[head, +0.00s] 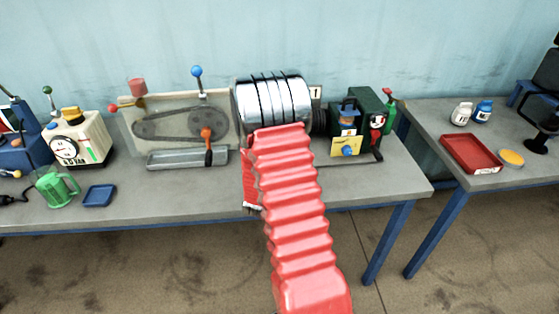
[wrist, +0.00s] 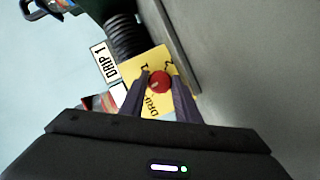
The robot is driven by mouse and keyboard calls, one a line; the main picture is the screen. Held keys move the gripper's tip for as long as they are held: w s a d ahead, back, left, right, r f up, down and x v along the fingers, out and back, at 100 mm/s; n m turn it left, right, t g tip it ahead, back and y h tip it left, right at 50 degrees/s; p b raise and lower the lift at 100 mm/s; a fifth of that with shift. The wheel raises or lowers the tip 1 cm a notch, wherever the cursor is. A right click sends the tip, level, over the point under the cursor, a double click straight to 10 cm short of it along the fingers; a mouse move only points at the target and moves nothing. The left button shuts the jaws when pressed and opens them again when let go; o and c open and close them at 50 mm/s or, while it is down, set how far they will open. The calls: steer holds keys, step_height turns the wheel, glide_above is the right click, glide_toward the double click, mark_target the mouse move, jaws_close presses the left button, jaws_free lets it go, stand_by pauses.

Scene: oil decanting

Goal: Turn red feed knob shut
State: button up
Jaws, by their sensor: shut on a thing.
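The red feed knob (wrist: 161,82) sits on a yellow plate (wrist: 136,68) in the wrist view. The plate carries dark lettering, with "1" and "2" marks near the knob. My gripper (wrist: 160,88) is shut on the red knob, with one dark finger on each side of it. In the head view my red ribbed arm hides the gripper, the knob and the yellow plate.
A shiny ribbed metal drum (head: 272,98) stands behind my arm. A green machine (head: 370,110) with a blue knob (head: 347,151) stands to its right.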

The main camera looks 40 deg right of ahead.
steer(key=shift+a+f, duration=0.1)
steer(key=o, duration=1)
steer(key=shift+o, duration=0.2)
steer(key=shift+a, duration=0.15)
